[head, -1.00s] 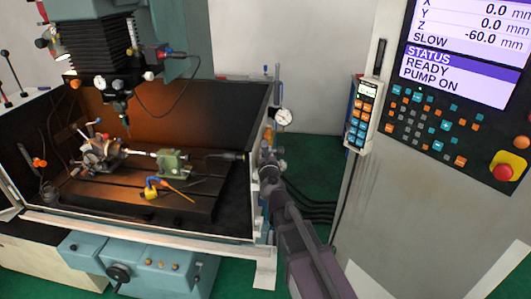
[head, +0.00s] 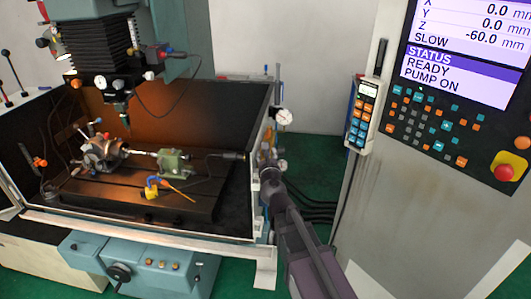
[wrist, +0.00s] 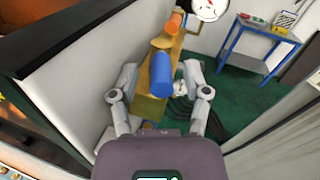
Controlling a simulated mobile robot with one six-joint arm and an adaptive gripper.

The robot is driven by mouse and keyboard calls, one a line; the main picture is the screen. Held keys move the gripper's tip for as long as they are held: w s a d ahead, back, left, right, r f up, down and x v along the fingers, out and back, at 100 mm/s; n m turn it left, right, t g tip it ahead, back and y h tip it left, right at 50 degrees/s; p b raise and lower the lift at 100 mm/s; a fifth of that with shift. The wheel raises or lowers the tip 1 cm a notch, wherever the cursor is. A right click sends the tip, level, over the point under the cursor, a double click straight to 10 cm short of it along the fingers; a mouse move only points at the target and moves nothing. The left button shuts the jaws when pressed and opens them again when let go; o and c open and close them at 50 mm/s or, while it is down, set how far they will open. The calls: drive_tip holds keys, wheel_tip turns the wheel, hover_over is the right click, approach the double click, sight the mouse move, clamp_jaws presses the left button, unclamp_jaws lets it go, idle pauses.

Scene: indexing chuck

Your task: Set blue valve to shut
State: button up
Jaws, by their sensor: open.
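The blue valve handle (wrist: 165,78) is a thick blue cylinder in front of a yellow-brown block (wrist: 160,50) in the wrist view. My gripper (wrist: 161,80) is open, with one finger on the left and one on the right of the blue handle. I see no clear contact with it. In the head view my gripper (head: 268,168) is at the right outer side of the machine enclosure. The blue handle cannot be made out there.
An orange handle (wrist: 173,22) sits farther along the block, close to a round gauge (wrist: 208,8). The enclosure wall (wrist: 75,75) runs close on the left. A control cabinet (head: 440,200) stands to the right. Dark hoses (head: 312,208) lie on the green floor between.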

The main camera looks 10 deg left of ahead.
drive_tip(key=v, duration=0.7)
drive_tip(key=shift+c, duration=0.2)
